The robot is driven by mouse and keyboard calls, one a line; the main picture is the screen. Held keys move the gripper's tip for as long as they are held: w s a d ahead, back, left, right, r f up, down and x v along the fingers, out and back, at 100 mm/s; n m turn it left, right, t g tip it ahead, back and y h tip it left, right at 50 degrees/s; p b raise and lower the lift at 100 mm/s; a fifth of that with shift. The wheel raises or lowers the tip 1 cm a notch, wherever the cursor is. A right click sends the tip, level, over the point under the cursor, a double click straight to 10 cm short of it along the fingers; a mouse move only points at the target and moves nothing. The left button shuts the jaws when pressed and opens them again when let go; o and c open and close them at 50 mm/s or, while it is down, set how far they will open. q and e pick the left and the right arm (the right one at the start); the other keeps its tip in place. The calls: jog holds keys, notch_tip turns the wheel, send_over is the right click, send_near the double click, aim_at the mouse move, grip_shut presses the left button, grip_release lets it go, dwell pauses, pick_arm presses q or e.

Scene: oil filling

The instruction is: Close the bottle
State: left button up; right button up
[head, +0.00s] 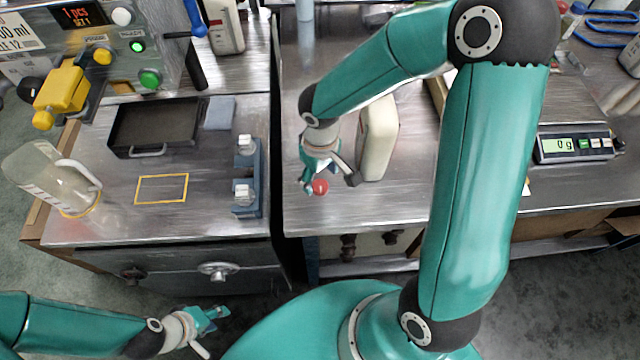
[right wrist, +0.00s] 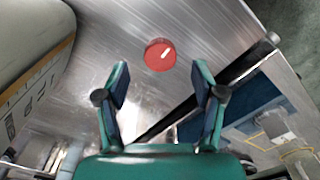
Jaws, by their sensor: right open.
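A red cap (head: 320,187) lies on the metal table close to its front edge. It also shows in the right wrist view (right wrist: 160,55), ahead of the fingertips and apart from them. A cream bottle (head: 377,140) stands just right of my right gripper (head: 326,178); its side shows in the right wrist view (right wrist: 32,38). I cannot make out the bottle's mouth. My right gripper is open and empty, pointing down above the cap; its two fingers show in the right wrist view (right wrist: 160,88). My left gripper (head: 210,332) is open and empty, low over the floor in front of the left bench.
The left bench holds a black tray (head: 155,127), a clear jug (head: 52,178), a blue fixture (head: 248,178) and a filling machine (head: 95,50). Another pale bottle (head: 222,25) stands at the back. A scale (head: 575,145) reading 0 g is at the right. A dark gap separates bench and table.

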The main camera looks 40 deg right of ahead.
aim_at(320, 185)
jog(key=shift+f, duration=1.6)
jog(key=c, duration=0.7)
